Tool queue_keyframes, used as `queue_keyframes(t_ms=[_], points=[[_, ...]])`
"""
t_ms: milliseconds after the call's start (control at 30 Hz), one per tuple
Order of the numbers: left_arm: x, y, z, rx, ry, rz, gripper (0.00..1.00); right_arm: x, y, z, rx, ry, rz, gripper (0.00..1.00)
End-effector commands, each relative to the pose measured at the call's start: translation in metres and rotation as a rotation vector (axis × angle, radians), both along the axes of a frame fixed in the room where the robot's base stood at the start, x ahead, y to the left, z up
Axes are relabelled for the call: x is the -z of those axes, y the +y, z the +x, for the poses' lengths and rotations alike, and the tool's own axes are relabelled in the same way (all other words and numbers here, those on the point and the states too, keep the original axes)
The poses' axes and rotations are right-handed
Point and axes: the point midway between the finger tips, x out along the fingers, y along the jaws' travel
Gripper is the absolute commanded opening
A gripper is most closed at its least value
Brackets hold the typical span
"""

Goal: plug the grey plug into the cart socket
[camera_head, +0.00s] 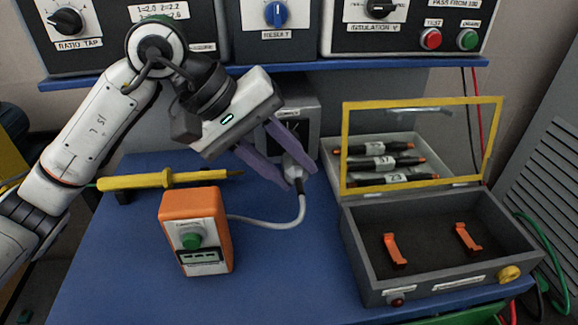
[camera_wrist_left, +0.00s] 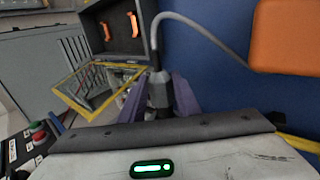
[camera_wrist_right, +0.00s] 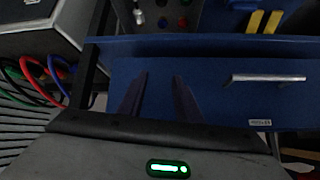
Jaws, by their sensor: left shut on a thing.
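The grey plug (camera_head: 295,171) is between the purple fingers of my left gripper (camera_head: 304,178), above the blue cart top (camera_head: 130,265). My left gripper is shut on it. The plug also shows between the fingers in the left wrist view (camera_wrist_left: 158,92). Its grey cable (camera_head: 290,222) runs from the plug to an orange tester (camera_head: 193,232) with a green knob. A grey box (camera_head: 304,92) stands behind the plug, partly hidden by my left gripper; I cannot make out a socket opening on it. My right gripper (camera_wrist_right: 160,77) is open and empty in front of a blue drawer.
A yellow probe (camera_head: 135,181) lies behind the tester. An open grey case (camera_head: 440,287) with a yellow-framed lid (camera_head: 422,103) and orange clips stands at the right. A blue shelf edge (camera_head: 250,70) with instruments runs above. Clear cart top lies left of the tester.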

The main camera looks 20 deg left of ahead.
Motion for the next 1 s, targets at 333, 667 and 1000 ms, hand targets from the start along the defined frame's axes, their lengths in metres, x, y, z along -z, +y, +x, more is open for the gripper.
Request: queue_keyframes(t_ms=[333,667,1000], points=[[-0.001,0.000,0.000,-0.001,-0.001,-0.001,0.06,0.000,0.000,0.000,0.001,0.000,-0.001,0.31],[-0.001,0.002,0.005,0.000,-0.002,0.000,0.06,0.001,-0.001,0.001,0.001,-0.001,0.000,0.31],[-0.001,0.005,0.012,0.000,0.000,-0.001,0.06,0.003,-0.001,0.001,0.001,-0.001,0.000,0.31]])
